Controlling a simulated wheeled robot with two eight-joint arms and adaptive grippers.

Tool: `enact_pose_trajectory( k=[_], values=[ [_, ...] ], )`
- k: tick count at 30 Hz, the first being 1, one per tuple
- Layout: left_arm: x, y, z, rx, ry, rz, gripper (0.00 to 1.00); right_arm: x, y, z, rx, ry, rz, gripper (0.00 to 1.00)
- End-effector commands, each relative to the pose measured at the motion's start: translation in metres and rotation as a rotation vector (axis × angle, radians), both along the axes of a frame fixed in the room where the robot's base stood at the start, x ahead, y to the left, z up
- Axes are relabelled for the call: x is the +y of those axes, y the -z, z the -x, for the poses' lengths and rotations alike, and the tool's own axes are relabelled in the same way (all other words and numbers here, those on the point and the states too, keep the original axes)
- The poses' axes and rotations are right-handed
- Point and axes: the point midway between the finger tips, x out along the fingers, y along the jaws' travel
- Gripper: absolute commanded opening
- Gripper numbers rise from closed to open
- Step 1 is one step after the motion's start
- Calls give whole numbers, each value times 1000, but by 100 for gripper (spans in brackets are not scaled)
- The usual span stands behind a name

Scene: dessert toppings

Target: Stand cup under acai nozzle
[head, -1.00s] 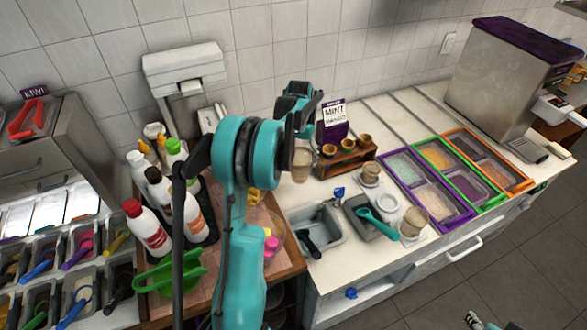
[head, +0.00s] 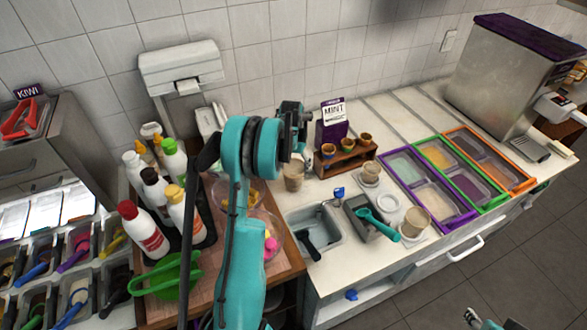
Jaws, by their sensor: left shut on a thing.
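My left gripper (head: 297,150) is shut on a clear cup (head: 293,178), which hangs upright below it, left of the wooden stand. The gripper's fingers are largely hidden behind its own wrist. The steel machine (head: 497,75) with the purple top stands at the far right of the counter. A dispensing part (head: 556,108) sticks out from its front right side, and I cannot make out the nozzle itself. A small grey tray (head: 530,149) lies at the machine's foot. Part of my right gripper (head: 474,317) shows at the bottom right edge.
A wooden stand (head: 345,158) with small cups, a MINT sign (head: 333,112) and other cups (head: 416,222) stand on the counter. Framed topping trays (head: 434,213) fill the counter before the machine. Bottles (head: 145,228) crowd the left. A bare counter strip runs along the wall.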

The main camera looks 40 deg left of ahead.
Motion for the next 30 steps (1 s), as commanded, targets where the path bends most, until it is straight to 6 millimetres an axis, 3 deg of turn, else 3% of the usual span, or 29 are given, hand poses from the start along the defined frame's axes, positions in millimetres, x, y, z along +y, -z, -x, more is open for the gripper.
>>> enact_pose_trajectory(
  k=[8, 9, 11, 23, 26, 30],
  values=[
    [0, 4, 0, 0, 0, 0, 50, 0, 4, 0, 0, 0, 0, 40],
    [0, 3, 0, 0, 0, 0, 82, 0, 3, 0, 0, 0, 0, 40],
    [0, 2, 0, 0, 0, 0, 95, 0, 3, 0, 0, 0, 0, 40],
    [0, -2, 0, 0, 0, 0, 95, 0, -1, 0, 0, 0, 0, 40],
    [0, -13, 0, 0, 0, 0, 95, 0, -3, 0, 0, 0, 0, 40],
    [1, -43, 1, 0, 0, 0, 95, 0, -8, 0, 0, 0, 0, 40]
  ],
)
